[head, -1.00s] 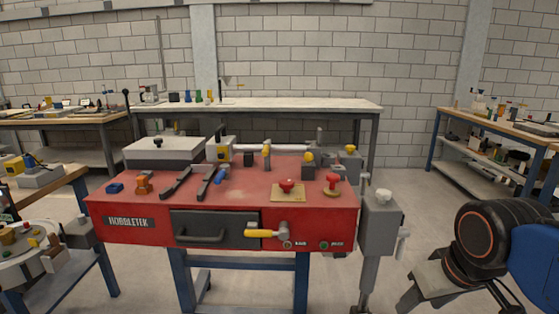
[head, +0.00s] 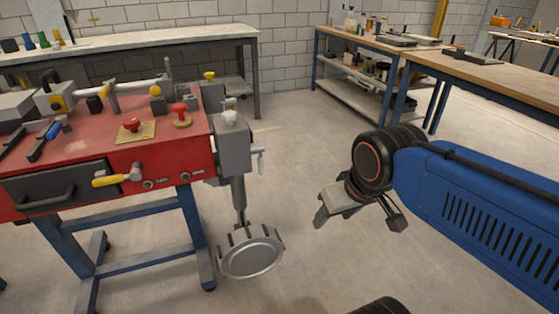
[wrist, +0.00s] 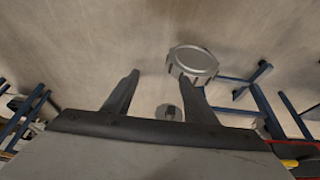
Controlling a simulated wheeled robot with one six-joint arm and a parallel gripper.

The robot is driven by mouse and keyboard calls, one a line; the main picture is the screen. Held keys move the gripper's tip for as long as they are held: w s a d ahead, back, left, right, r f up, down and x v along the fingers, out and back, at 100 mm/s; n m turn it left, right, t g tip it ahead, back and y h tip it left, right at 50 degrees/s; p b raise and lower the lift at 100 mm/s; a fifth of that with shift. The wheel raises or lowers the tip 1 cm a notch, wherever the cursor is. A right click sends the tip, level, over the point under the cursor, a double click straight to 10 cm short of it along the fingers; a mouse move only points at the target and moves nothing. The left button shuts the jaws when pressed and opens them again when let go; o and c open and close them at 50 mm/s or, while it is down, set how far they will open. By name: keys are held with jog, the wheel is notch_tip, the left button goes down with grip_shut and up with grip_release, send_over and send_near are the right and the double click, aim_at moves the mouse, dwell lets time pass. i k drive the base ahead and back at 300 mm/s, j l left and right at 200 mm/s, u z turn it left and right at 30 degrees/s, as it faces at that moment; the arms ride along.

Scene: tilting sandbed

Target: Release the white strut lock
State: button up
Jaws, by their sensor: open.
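A grey strut housing (head: 234,148) is on the right end of the red bench (head: 85,150). A white knob (head: 230,118) sits on its top, and a pale lever (head: 261,160) hangs on its right side. I cannot tell which of these is the strut lock. A grey leg runs down to a round metal foot (head: 250,258) near the floor. My gripper (head: 357,221) is open and empty, to the right of the housing and apart from it. In the wrist view my gripper (wrist: 160,78) shows open jaws, with the round foot (wrist: 193,62) beyond the right finger.
The bench front has a drawer (head: 60,188) and a yellow-handled lever (head: 117,178). Red knobs stand on its top. A long workbench (head: 440,62) is at the back right. Clear floor lies between the strut and my gripper.

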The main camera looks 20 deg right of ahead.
aim_at(260, 148)
jog(key=i+l, duration=0.15)
jog(key=l, duration=0.25)
jog(key=i+l, duration=0.15)
jog(key=l, duration=0.2)
jog(key=i+l, duration=0.15)
jog(key=l, duration=0.25)
jog(key=i+u, duration=0.05)
